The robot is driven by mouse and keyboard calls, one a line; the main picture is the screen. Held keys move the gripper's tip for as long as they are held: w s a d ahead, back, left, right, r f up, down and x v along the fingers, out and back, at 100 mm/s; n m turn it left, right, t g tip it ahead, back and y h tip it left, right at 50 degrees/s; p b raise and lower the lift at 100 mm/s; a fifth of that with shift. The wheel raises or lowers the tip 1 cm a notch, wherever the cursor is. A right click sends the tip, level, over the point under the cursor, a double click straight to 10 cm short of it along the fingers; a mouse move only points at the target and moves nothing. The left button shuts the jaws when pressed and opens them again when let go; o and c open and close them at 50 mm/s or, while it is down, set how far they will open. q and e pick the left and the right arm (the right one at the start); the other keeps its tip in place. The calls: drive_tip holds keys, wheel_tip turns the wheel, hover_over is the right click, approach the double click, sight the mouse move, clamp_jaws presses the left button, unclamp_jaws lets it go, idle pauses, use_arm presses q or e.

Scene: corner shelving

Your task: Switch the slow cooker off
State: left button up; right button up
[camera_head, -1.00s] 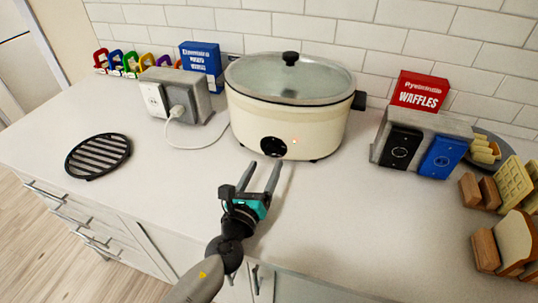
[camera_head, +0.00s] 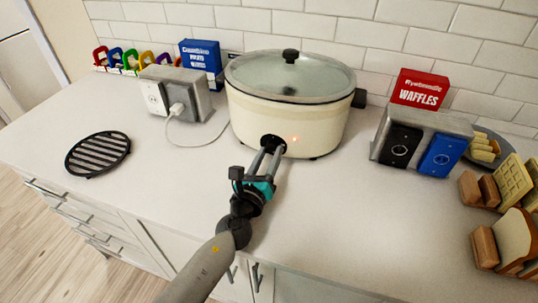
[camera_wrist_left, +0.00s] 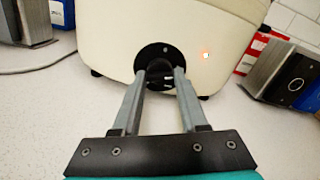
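The slow cooker (camera_head: 300,110) is a cream oval pot with a glass lid, standing on the counter against the tiled wall. Its black round knob (camera_wrist_left: 158,60) is low on the front, and a small orange light (camera_head: 294,139) glows to the right of it. My left gripper (camera_head: 270,146) is at the knob. In the left wrist view its two fingers (camera_wrist_left: 161,76) are apart, one on each side of the knob's grip; I cannot tell whether they touch it. My right gripper is not in view.
A grey outlet block (camera_head: 175,93) with a plugged-in white cord stands left of the cooker. A black round grate (camera_head: 98,154) lies further left. The front counter is clear.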

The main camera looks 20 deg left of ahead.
use_arm(q)
clamp_jaws()
drive_tip(key=shift+n, duration=0.3)
drive_tip(key=n+b, duration=0.1)
drive_tip(key=n, duration=0.1)
drive_tip(key=shift+n, duration=0.4)
drive_tip(key=n+b, duration=0.1)
drive_tip(key=n, duration=0.2)
drive_tip(key=shift+n, duration=0.4)
drive_tip(key=n, duration=0.3)
drive_tip(key=shift+d+r+n, duration=0.1)
drive_tip(key=shift+r+n, duration=0.05)
drive_tip(key=shift+n, duration=1.75)
